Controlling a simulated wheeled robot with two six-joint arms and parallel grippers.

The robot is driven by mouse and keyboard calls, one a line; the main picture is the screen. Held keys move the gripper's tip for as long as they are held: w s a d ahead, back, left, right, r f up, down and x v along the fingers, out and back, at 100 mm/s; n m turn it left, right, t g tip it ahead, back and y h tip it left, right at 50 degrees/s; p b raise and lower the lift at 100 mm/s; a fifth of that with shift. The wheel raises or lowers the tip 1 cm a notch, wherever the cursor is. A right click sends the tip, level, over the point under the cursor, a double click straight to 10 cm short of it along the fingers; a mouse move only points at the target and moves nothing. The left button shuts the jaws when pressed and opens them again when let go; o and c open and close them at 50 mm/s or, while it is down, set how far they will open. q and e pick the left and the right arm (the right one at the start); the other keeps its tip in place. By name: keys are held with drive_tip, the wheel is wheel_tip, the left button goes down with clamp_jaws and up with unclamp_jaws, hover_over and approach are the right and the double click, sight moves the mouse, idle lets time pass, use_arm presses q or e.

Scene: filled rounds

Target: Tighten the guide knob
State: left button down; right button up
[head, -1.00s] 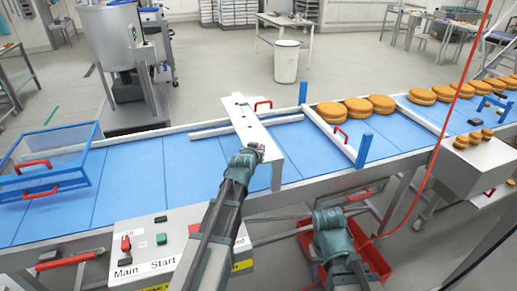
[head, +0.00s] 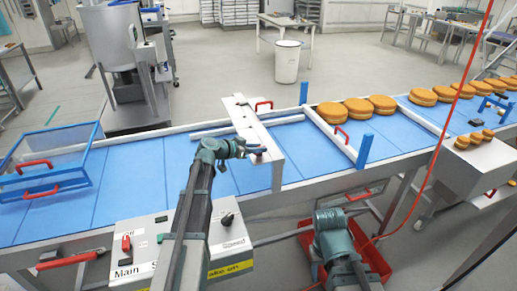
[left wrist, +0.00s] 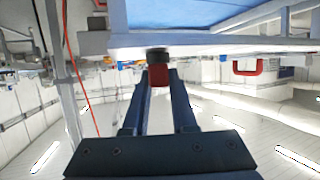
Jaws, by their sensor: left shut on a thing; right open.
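The white guide bracket (head: 243,117) spans the blue conveyor belt (head: 135,180), with its near end at the belt's front edge. My left gripper (head: 260,151) reaches in from the left at that near end. Its fingers are shut on the guide knob, which is small and mostly covered in the head view. In the left wrist view the knob shows as a red block (left wrist: 159,76) between the fingertips, with a dark round part (left wrist: 158,55) against the pale rail above it. My right arm shows at lower centre right, but its gripper is hidden.
A control box (head: 140,240) with switches stands below my left arm. A clear blue-framed guard (head: 60,160) is at the belt's left. Filled rounds (head: 358,107) line the belt at right. A red crate (head: 372,255) lies under the conveyor. A red cable hangs at right.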

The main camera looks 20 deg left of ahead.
use_arm(q)
drive_tip(key=m+g+h, duration=0.2)
drive_tip(key=m, duration=0.1)
drive_tip(key=shift+w+a+f+g+h, duration=0.1)
drive_tip(key=shift+w+a+g+h, duration=0.05)
drive_tip(key=shift+g+h, duration=0.2)
drive_tip(key=shift+m+g, duration=0.35)
drive_tip(key=shift+m, duration=0.05)
drive_tip(key=shift+s+h, duration=0.2)
drive_tip(key=shift+h, duration=0.05)
drive_tip(key=c, duration=0.7)
unclamp_jaws()
drive_tip(key=shift+w, duration=0.1)
